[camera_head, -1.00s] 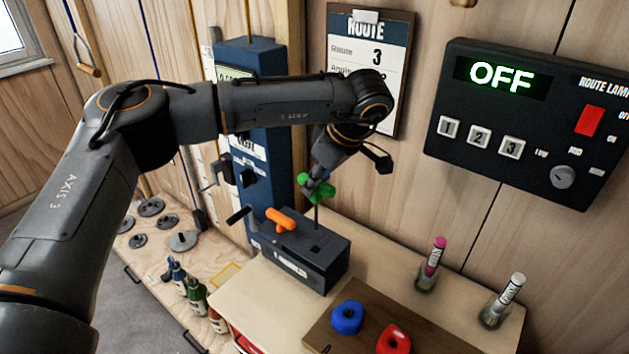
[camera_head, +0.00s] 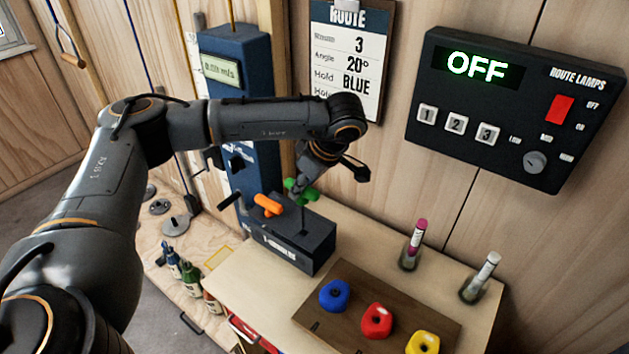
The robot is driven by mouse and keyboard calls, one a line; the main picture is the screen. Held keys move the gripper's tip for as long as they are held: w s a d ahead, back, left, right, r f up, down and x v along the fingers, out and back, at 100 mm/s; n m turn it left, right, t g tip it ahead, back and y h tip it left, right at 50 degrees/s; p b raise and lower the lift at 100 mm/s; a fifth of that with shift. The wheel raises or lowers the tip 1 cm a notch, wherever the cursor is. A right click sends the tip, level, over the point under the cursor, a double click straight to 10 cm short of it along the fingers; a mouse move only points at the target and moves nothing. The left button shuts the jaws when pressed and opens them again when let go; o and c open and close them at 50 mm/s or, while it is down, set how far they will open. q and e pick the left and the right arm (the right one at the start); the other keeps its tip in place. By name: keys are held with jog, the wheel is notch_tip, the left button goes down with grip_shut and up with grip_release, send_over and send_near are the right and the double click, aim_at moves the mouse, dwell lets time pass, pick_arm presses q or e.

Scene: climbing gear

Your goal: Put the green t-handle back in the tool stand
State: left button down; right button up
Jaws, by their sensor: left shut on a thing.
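The green t-handle (camera_head: 312,196) is held in my left gripper (camera_head: 299,187) above the dark tool stand (camera_head: 318,250). Its grip lies across the fingers and its thin shaft points down, about upright. The shaft's lower end meets the top of the stand in the picture; I cannot tell how deep it sits in a hole. An orange t-handle (camera_head: 268,204) stands in the left part of the same stand. My left gripper is shut on the green t-handle, its fingertips partly hidden by it. My right gripper is not in view.
A wooden board with blue (camera_head: 334,294), red (camera_head: 376,321) and yellow (camera_head: 422,343) holds lies in front. Two markers in glass holders (camera_head: 410,257) stand to the right. A blue device (camera_head: 252,130) rises behind the stand. A lamp panel (camera_head: 505,105) reads OFF.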

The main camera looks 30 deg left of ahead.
aim_at(303, 220)
pick_arm(q)
jog(key=shift+f+b, duration=0.35)
jog(key=shift+f, duration=0.35)
notch_tip(303, 220, down, 3)
jog(key=shift+f+b, duration=0.2)
jog(key=shift+b, duration=0.8)
jog(key=shift+f+b, duration=2)
jog(key=shift+f, duration=1.05)
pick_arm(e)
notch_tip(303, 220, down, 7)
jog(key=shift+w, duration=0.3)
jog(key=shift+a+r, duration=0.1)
pick_arm(q)
jog(key=c, duration=1.1)
grip_release()
